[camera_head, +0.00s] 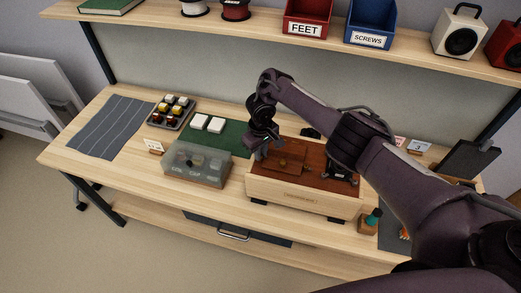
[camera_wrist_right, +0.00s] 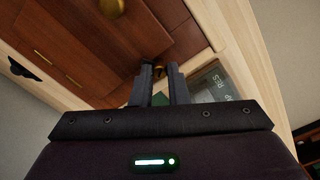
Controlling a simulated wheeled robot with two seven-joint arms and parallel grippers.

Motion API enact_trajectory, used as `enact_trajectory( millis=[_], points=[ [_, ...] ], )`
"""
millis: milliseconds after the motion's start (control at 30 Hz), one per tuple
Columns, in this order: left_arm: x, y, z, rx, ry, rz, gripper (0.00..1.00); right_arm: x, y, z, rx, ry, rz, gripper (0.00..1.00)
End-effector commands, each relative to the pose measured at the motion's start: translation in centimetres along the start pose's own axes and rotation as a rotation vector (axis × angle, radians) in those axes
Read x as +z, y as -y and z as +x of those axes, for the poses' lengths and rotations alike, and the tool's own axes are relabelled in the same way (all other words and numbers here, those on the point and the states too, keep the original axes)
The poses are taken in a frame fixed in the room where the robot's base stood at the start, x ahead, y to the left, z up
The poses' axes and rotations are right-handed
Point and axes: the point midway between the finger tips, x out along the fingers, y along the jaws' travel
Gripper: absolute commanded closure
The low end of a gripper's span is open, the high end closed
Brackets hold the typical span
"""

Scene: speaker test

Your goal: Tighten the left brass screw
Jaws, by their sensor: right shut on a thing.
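A wooden speaker box (camera_head: 283,195) with a red-brown top lies on the bench. A smaller brown panel (camera_head: 288,158) sits on that top. My right gripper (camera_head: 257,152) points down at the box's left end. In the right wrist view, the fingers of my right gripper (camera_wrist_right: 160,76) are close together at the panel's corner, shut on a small dark brass screw (camera_wrist_right: 158,69). The fingers hide most of it. A round brass knob (camera_wrist_right: 111,8) shows on the panel (camera_wrist_right: 100,45) at the top edge of that view. My left gripper is not in view.
Left of the box stand a clear lidded case (camera_head: 197,167), a green mat (camera_head: 233,138) with white blocks, and a tray of parts (camera_head: 171,112). A striped cloth (camera_head: 110,127) lies farther left. My right arm hides part of the bench's right side. Shelf bins (camera_head: 307,20) stand above.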

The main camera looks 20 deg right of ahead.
Motion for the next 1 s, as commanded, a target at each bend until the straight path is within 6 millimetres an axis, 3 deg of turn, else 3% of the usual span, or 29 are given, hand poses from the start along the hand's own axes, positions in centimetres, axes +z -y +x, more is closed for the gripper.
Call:
enact_trajectory(
  millis=[500,1000],
  points=[
    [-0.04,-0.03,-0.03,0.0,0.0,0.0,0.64,-0.24,-0.05,-0.25,-0.001,-0.007,0.438,1.0],
    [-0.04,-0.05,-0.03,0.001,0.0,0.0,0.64,-0.28,-0.1,-0.31,0.0,-0.008,0.602,1.0]
  ],
)
